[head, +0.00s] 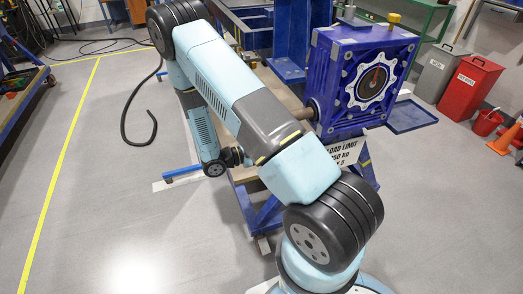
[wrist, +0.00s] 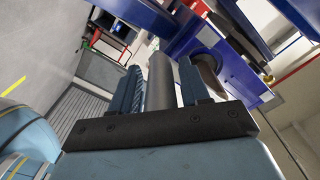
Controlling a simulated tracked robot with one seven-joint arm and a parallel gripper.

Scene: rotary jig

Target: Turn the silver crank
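The blue jig (head: 345,85) stands right of centre in the head view, with a white gear-shaped dial on its front. A brownish-grey shaft (head: 300,113) sticks out of its left side; my arm hides most of the crank there. In the wrist view, the grey round handle of the silver crank (wrist: 162,80) stands between the two fingers of my gripper (wrist: 162,88). A metal part of the crank (wrist: 208,75) shows behind the right finger. In the head view my fingers are hidden.
The jig rests on a blue stand with a load-limit sign (head: 346,153). A small blue tray (head: 410,116) juts out at its right. Red bin (head: 468,88) and orange cone (head: 503,139) stand far right. A black hose (head: 127,120) lies on the open floor at left.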

